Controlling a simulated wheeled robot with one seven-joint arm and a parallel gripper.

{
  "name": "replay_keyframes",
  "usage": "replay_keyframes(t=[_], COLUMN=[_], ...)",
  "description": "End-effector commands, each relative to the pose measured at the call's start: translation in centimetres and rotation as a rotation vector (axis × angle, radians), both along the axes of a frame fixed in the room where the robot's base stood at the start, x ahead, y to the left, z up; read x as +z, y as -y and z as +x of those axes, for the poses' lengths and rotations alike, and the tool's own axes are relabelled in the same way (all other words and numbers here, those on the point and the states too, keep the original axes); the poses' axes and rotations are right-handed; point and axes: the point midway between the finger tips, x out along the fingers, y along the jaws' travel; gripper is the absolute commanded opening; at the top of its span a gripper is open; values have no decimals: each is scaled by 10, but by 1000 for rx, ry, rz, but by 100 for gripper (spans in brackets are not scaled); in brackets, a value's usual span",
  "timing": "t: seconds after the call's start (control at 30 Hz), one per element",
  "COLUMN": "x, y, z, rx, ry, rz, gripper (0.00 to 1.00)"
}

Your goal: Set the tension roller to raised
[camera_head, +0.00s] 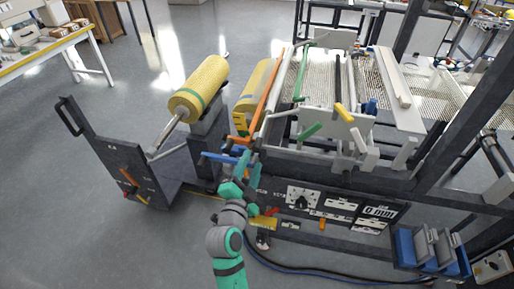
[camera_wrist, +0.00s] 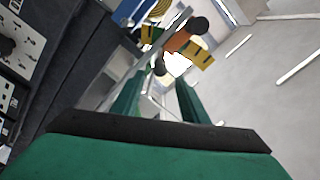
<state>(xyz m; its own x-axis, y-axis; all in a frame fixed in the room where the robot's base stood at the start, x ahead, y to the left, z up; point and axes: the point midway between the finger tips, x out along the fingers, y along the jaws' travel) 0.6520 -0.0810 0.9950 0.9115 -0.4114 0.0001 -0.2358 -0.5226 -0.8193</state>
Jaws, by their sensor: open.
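My gripper (camera_head: 247,165) is at the left front corner of the laminating machine, just below a blue bar (camera_head: 220,157) and an orange part (camera_head: 236,141). The wrist view shows its two green fingers (camera_wrist: 158,100) apart, with nothing held between them. Beyond the fingertips are an orange piece (camera_wrist: 178,40) with a dark round knob (camera_wrist: 199,25) and a yellow piece (camera_wrist: 200,56). I cannot tell for sure which part is the tension roller or how it is set. A long orange bar (camera_head: 268,92) slopes up along the machine's left side.
A yellow roll (camera_head: 200,85) sits on a stand left of the machine. A dark cart panel (camera_head: 120,165) stands at the far left. The front panel carries a dial (camera_head: 299,200) and a display (camera_head: 379,211). Blue bins (camera_head: 405,248) are at lower right. Open floor lies left.

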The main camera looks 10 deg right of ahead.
Motion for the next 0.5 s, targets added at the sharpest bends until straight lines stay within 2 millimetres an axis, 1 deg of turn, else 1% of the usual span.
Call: replay_keyframes(t=[0.03, 0.1, 0.3, 0.4, 0.5], x=[1, 1, 0, 0, 0], y=[4, 10, 23, 27, 31], z=[9, 21, 50, 60, 67], rx=[-2, -2, 0, -1, -1], ry=[0, 1, 0, 0, -2], rz=[0, 0, 0, -1, -1], gripper=[40, 40, 40, 40, 40])
